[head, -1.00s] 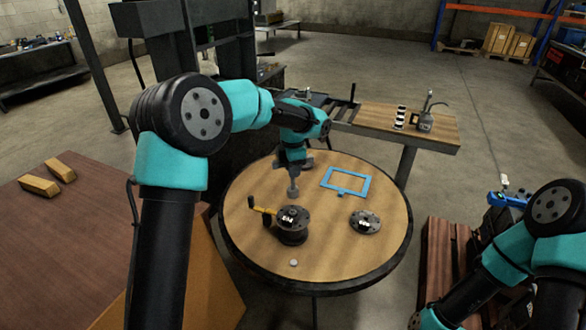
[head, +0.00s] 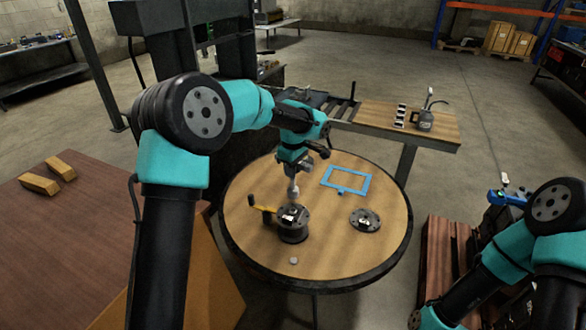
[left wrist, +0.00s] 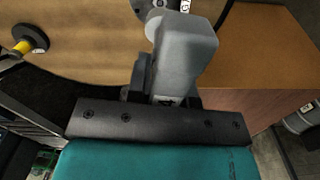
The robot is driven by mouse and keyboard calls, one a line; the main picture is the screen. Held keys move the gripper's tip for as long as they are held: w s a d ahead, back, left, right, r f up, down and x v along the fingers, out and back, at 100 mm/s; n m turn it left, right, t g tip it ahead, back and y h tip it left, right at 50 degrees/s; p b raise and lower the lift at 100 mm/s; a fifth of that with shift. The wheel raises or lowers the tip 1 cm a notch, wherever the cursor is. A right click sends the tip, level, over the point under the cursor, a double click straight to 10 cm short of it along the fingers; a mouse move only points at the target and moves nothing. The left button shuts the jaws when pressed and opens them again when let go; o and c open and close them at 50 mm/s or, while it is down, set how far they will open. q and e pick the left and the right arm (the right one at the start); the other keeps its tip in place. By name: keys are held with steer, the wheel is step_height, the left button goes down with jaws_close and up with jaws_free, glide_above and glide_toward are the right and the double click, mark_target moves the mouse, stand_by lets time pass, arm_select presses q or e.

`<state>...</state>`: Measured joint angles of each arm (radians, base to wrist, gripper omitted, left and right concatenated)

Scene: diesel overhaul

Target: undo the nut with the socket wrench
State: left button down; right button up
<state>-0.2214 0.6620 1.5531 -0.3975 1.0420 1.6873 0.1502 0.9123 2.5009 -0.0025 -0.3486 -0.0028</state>
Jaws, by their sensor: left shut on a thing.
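My left gripper (head: 293,165) points down over the round table and is shut on the grey socket wrench (head: 294,190). The wrench's lower end is just above or behind the black drum-shaped part (head: 293,228); I cannot tell whether they touch. In the left wrist view the wrench (left wrist: 185,50) shows as a pale grey block between the jaws (left wrist: 160,95). The drum has a white label on top and a yellow-handled crank (head: 266,210) at its left. I cannot make out the nut.
On the round table (head: 250,254) lie a flanged disc (head: 365,219), a blue frame (head: 346,181) and a small grey round piece (head: 293,261). A bench with an oil can (head: 424,121) stands behind. The table's right front is clear.

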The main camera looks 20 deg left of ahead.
mark_target(293, 189)
arm_select(q)
steer(key=m, duration=0.5)
steer(key=shift+f, duration=0.4)
steer(key=m, duration=0.5)
steer(key=shift+f+m, duration=0.35)
steer(key=shift+m, duration=0.05)
steer(key=m, duration=0.5)
steer(key=shift+f, duration=0.35)
steer(key=m, duration=0.5)
steer(key=shift+f, duration=0.35)
steer(key=shift+f+m, duration=0.15)
steer(key=shift+m, duration=0.45)
steer(key=shift+f, duration=1.5)
steer(key=shift+f, duration=0.15)
